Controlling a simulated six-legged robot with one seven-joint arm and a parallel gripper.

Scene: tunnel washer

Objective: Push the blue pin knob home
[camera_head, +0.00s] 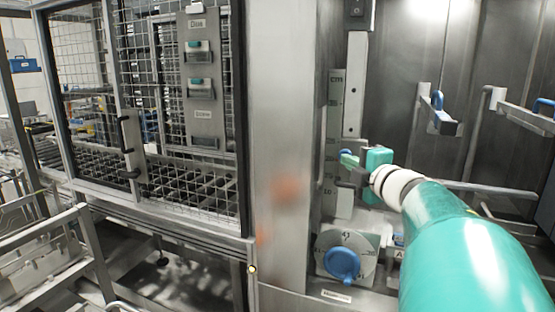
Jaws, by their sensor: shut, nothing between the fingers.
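A small blue knob (346,154), which looks like the pin knob, is at the upright scale plate on the steel panel, right of the wide post. My gripper (353,162) reaches in from the right, its teal body just right of the knob. Its fingers are shut and empty, with the tips at or very close to the knob. I cannot tell whether they touch. The fingers partly cover the knob, and how far its pin stands out cannot be seen.
A large blue dial knob (342,263) sits on a round marked plate below. Blue-handled levers (438,101) stick out at the right. A mesh guard door (190,120) with a black handle fills the left. The wide steel post (285,140) stands between.

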